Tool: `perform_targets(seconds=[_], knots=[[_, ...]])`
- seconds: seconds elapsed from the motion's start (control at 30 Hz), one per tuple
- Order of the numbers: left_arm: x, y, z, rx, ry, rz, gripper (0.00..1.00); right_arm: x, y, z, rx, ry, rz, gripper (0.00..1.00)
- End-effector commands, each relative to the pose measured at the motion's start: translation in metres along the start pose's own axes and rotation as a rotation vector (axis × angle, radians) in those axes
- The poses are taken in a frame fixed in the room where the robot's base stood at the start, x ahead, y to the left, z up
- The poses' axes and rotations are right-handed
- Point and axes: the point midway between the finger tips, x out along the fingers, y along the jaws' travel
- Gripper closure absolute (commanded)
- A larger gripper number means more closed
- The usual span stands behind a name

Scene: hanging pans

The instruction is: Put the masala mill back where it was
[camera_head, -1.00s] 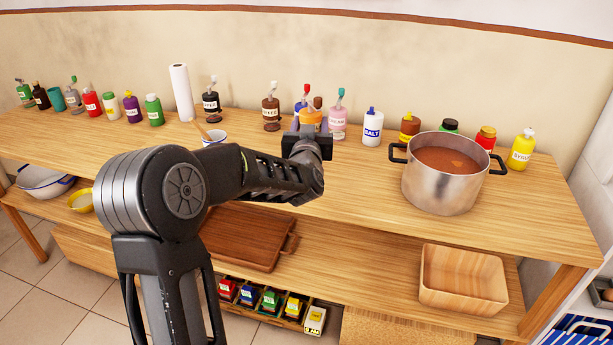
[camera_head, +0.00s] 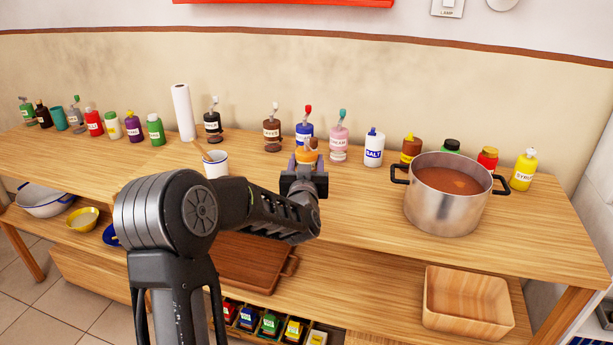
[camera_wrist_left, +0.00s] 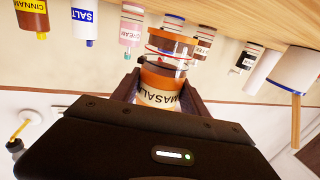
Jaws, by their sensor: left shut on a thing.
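The masala mill is orange with a cream label reading MASALA in the left wrist view (camera_wrist_left: 160,85). My left gripper (camera_head: 304,172) is shut on it, with a jaw on either side of its body. In the head view only the orange upper part of the mill (camera_head: 306,155) shows above the gripper. It is in front of the row of bottles at the back of the wooden counter (camera_head: 350,205). The gripper hides its lower part, so I cannot tell there whether it touches the counter. My right gripper is not in view.
A blue mill (camera_head: 304,128) stands behind the held mill, between a brown mill (camera_head: 272,130) and a pink cream mill (camera_head: 339,140). A salt bottle (camera_head: 374,150) stands further right. A steel pot of soup (camera_head: 440,205) is at right; a white mug (camera_head: 216,164) is at left.

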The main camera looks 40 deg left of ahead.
Motion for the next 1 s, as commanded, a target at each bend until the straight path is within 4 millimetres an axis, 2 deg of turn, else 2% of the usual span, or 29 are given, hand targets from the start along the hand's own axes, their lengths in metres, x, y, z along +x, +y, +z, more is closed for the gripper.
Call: perform_targets(seconds=[0.23,0.5,0.93,0.97,1.0], knots=[[0.000,0.000,0.002,0.000,0.001,0.000,0.94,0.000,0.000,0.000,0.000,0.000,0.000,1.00],[0.000,0.000,0.035,-0.001,-0.001,0.000,0.94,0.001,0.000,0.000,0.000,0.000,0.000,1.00],[0.000,0.000,0.040,-0.001,0.002,0.000,0.94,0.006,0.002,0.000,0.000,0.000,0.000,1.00],[0.000,0.000,0.039,-0.001,0.001,0.000,0.46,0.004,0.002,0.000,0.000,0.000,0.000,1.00],[0.000,0.000,0.039,-0.001,0.001,0.000,0.43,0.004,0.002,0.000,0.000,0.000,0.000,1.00]])
